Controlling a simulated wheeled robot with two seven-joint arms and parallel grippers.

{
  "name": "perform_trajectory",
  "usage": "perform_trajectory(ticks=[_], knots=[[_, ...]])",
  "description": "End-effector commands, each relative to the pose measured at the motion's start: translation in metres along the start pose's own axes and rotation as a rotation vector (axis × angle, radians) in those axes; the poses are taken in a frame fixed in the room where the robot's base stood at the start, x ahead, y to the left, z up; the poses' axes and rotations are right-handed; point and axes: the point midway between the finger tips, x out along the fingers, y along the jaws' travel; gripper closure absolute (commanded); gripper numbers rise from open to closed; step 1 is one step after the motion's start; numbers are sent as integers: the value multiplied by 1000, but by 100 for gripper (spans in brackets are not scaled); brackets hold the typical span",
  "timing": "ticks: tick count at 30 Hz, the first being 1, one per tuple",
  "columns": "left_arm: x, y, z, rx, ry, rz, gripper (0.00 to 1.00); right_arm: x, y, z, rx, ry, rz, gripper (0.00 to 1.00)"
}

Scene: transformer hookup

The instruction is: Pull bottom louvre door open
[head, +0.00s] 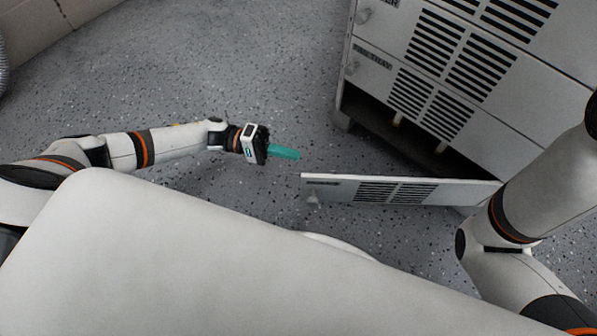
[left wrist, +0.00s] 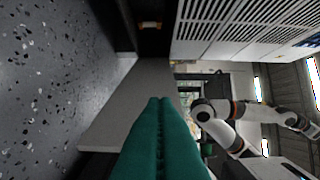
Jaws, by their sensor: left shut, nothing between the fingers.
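The bottom louvre door (head: 330,188) stands wide open, swung out from the cabinet. Its hinged side is at the right and its free edge at the left, with a small knob (head: 312,199) on the outer face. In the left wrist view a plain pale panel (left wrist: 112,110), apparently this door, lies beside the fingers. My left gripper (head: 297,154) is shut and empty. Its teal fingers (left wrist: 160,103) point toward the gap between the door's free edge and the cabinet, apparently apart from both. My right gripper is out of view.
The grey cabinet (head: 440,75) has closed louvred panels above the dark open bottom bay (head: 380,115). Speckled floor (head: 230,70) is clear left of the cabinet. A pale wall (head: 30,30) stands at the upper left.

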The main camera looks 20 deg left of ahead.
Motion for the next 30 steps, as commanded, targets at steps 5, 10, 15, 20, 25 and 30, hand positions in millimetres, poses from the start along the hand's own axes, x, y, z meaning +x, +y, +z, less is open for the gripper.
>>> perform_trajectory(ticks=[5,10,15,20,25,30], knots=[[32,4,-6,0,1,-1,100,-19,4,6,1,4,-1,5],[36,3,-25,1,1,-2,100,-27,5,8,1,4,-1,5],[38,1,-36,1,0,0,100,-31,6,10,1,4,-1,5],[40,0,-39,2,-1,-1,100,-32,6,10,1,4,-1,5],[39,0,-39,2,-1,-1,100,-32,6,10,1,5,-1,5],[40,-1,-39,1,-1,-1,100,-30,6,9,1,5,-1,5]])
